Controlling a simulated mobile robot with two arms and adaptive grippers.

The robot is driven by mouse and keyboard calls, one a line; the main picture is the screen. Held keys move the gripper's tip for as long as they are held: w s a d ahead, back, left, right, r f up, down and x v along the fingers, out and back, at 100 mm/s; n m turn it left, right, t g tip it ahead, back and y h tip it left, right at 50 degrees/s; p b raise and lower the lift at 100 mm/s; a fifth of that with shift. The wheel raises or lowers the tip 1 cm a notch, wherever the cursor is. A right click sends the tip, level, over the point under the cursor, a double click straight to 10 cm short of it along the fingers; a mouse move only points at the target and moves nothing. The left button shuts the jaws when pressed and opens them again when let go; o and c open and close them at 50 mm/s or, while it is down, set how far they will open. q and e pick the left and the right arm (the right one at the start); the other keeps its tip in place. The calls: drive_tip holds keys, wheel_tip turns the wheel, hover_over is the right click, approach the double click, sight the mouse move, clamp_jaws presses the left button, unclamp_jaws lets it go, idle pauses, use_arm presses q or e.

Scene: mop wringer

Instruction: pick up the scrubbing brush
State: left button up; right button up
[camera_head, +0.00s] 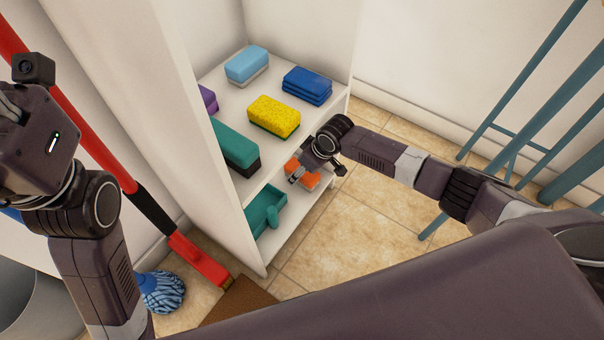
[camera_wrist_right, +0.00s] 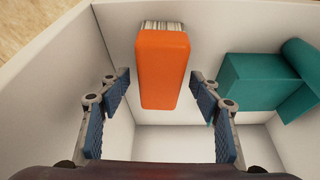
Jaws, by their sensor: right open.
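The scrubbing brush has an orange block, seen in the head view (camera_head: 310,180) on the lower shelf, partly hidden by my right gripper (camera_head: 297,172). In the right wrist view the brush (camera_wrist_right: 162,70) shows its orange back, with pale bristles at its far end. My right gripper (camera_wrist_right: 160,96) is open, its two blue-padded fingers apart on either side of the brush's near part. I see no clear contact between fingers and brush. My left arm's wrist (camera_head: 35,140) is at the left edge of the head view; its fingers are not clearly visible.
A teal dustpan (camera_head: 262,214) lies on the lower shelf; it sits right of the brush in the wrist view (camera_wrist_right: 262,82). Several sponges, including a yellow one (camera_head: 273,117), lie on the shelf above. White shelf walls (camera_head: 170,70) enclose the space. A red-handled broom (camera_head: 200,262) stands left.

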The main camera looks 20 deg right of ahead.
drive_tip(key=shift+f, duration=0.15)
drive_tip(key=c, duration=1.3)
